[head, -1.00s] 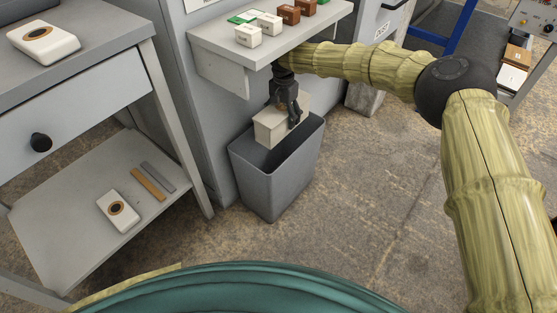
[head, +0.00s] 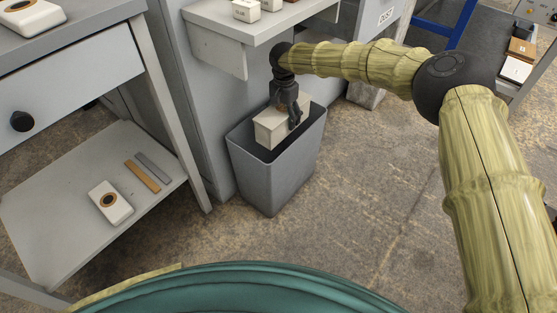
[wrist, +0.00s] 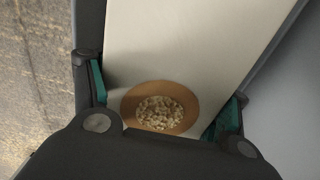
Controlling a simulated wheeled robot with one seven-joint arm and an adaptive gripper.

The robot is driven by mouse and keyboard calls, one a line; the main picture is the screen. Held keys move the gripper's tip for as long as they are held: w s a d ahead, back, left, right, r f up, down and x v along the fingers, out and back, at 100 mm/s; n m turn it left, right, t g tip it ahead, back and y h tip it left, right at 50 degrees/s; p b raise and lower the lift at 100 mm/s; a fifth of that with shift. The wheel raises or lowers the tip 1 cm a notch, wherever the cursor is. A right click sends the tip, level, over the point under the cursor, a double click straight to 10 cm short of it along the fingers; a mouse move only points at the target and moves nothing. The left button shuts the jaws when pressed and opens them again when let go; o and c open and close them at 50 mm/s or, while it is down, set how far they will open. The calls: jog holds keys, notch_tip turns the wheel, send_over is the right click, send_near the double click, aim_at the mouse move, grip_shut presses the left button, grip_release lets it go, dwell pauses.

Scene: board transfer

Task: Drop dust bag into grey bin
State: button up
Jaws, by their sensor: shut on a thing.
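The dust bag (head: 270,131) is a pale, boxy block held in my gripper (head: 291,118). The wrist view shows its cream face (wrist: 185,45) with a brown ring around a hole filled with pale crumbs. The gripper's teal pads (wrist: 168,106) press on both sides of it. The grey bin (head: 272,182) stands on the floor, open at the top.
A shelf (head: 245,38) with small blocks juts out above the bin. At left, a table (head: 95,50) has a lower shelf (head: 60,215) holding a similar white, ringed block (head: 110,203) and two strips. The floor (head: 370,200) right of the bin is clear.

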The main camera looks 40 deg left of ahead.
aim_at(284, 107)
jog(key=o, duration=1.5)
jog(key=shift+o, duration=0.2)
jog(key=shift+r, duration=3.8)
